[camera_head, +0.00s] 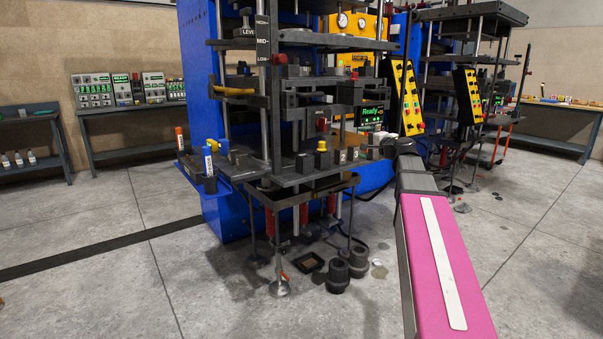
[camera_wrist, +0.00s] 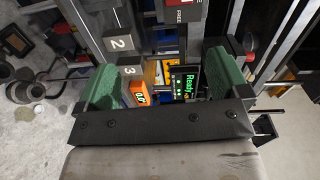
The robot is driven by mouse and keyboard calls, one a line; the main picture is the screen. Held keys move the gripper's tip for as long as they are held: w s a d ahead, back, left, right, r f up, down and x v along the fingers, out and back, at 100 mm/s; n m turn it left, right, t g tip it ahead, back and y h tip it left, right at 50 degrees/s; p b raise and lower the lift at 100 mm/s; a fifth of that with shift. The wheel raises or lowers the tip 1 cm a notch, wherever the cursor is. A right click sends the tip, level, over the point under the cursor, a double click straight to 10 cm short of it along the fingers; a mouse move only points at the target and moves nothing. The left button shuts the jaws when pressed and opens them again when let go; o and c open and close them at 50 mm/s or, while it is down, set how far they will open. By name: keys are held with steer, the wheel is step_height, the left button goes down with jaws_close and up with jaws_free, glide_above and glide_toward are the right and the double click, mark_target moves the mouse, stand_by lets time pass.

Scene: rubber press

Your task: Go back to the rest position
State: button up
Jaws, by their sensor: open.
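In the wrist view my gripper (camera_wrist: 165,78) has its two green-padded fingers spread wide apart, with nothing held between them. In the head view my pink and grey arm reaches from the lower right toward the right side of the blue press (camera_head: 195,80). The arm's dark far end is beside the press table (camera_head: 290,177); the fingers cannot be made out there. In the wrist view, blocks marked 2 (camera_wrist: 119,44) and 3 (camera_wrist: 129,71) and a lit "Ready" screen (camera_wrist: 186,84) lie beyond the fingers. The screen also shows in the head view (camera_head: 371,116).
Yellow button panels (camera_head: 406,97) hang near the arm, right of the press. Two dark cylinders (camera_head: 337,275) and a small tray (camera_head: 311,262) stand on the floor below it. A second press (camera_head: 470,50) is behind at right. Open floor (camera_head: 110,290) lies at front left.

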steer(key=s+a+f+n+g+h, duration=0.1)
steer(key=s+a+f+n+g, duration=0.2)
steer(key=f, duration=0.7)
steer(key=s+a+f+n+g+h, duration=0.15)
steer(key=s+f, duration=0.35)
steer(key=f, duration=0.5)
steer(key=s+a+f+n+g+h, duration=0.1)
steer(key=s+a+f+g+h, duration=0.2)
steer(key=f, duration=0.6)
steer(key=s+d+f+n+g+h, duration=0.3)
steer(key=s+f+n+g+h, duration=0.1)
steer(key=s+f, duration=1.3)
steer(key=shift+s+n+g+h, duration=0.15)
steer(key=shift+n+g+h, duration=0.25)
steer(key=shift+g, duration=0.75)
steer(key=shift+f, duration=0.1)
